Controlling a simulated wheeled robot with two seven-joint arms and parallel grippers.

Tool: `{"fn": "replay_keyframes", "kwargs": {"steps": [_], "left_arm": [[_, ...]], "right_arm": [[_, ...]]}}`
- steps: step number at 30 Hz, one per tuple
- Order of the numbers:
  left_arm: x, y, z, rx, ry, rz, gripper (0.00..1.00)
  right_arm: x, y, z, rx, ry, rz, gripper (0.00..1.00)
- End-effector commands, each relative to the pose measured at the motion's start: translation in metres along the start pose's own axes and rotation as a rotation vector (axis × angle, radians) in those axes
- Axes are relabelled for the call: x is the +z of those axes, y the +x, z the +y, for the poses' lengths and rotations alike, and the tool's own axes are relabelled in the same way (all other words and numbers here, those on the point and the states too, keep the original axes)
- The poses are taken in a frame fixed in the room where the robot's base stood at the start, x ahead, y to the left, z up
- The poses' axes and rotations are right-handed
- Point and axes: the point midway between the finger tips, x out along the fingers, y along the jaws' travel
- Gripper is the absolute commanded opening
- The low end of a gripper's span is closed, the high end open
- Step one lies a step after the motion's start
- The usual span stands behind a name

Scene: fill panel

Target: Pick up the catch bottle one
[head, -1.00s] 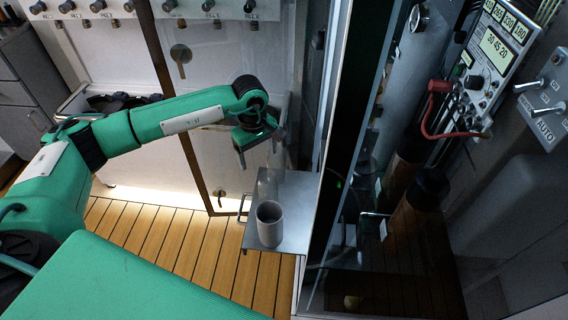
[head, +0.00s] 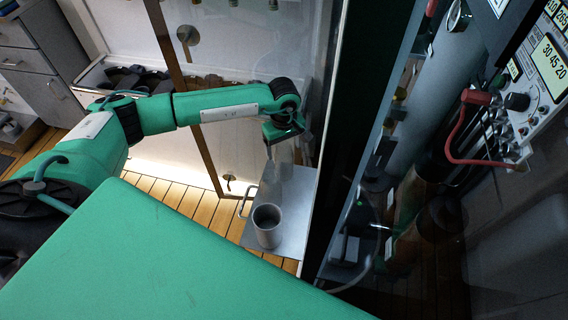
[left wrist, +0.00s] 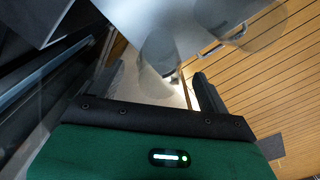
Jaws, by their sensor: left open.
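A clear, hard-to-see bottle (head: 284,172) stands on the small metal shelf (head: 296,205), just below my left gripper (head: 286,150). In the left wrist view, a see-through rounded shape (left wrist: 158,50) that looks like this bottle lies ahead, between the lines of my two fingers (left wrist: 160,88). The left gripper is open, with its fingers apart. I cannot tell whether they touch the bottle. No label on it is readable. My right gripper is not in view.
A grey cup (head: 267,230) stands on the shelf in front of the bottle. The shelf has a side handle (head: 242,205). A dark-framed glass panel (head: 350,130) rises close on the right, with instruments behind it. Wooden floor (head: 185,195) lies left of the shelf.

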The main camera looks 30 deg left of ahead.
Motion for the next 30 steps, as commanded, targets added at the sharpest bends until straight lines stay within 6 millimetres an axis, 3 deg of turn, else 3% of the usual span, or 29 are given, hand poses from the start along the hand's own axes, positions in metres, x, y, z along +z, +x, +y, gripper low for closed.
{"fn": "replay_keyframes", "kwargs": {"steps": [5,9,13,22,30], "left_arm": [[0.001,0.013,-0.002,-0.003,-0.002,-0.002,0.79],[0.002,0.035,-0.005,-0.003,-0.003,-0.002,0.79],[0.002,0.051,-0.005,-0.002,-0.002,-0.001,0.79],[0.001,0.056,-0.005,-0.001,-0.002,0.0,0.79],[0.001,0.055,-0.004,-0.001,-0.002,0.0,0.3]], "right_arm": [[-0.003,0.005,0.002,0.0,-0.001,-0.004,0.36],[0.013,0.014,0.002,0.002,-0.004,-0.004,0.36],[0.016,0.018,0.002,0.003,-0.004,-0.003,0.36],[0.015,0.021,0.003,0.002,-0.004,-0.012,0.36],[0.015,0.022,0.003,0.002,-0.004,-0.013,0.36]]}}
